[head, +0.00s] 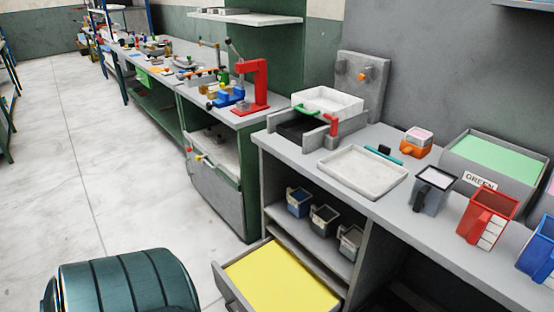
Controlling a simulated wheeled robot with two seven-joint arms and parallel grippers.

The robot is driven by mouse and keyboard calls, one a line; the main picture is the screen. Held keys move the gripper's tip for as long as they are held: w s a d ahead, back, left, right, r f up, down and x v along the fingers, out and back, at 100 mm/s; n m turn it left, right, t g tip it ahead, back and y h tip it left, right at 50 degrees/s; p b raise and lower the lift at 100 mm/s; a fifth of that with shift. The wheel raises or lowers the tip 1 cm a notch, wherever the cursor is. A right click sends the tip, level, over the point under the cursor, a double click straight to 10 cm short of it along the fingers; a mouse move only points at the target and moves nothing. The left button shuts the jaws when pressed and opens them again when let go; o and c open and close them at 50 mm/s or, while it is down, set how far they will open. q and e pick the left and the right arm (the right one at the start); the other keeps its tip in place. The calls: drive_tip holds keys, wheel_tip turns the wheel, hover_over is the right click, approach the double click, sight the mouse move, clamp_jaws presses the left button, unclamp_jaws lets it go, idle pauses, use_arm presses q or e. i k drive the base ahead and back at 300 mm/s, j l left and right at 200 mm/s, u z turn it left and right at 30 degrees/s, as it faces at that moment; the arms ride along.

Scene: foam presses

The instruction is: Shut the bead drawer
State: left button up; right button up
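The bead drawer (221,286) is a grey drawer low in the near bench. It stands pulled out from under the shelves, and a flat yellow fill (282,280) covers its inside. Its front panel faces the floor at the left, and its lower part is cut off by the bottom edge of the view. Neither my left nor my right gripper is in view.
A dark teal ribbed rounded object (125,283) stands at the bottom left, left of the drawer. Shelves above the drawer hold small bins (324,220). The bench top carries a white tray (362,173) and mugs (487,215). Open floor (110,170) lies left.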

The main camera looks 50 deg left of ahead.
sight(268, 276)
drive_tip(key=i, duration=0.5)
drive_tip(key=u, duration=2.4)
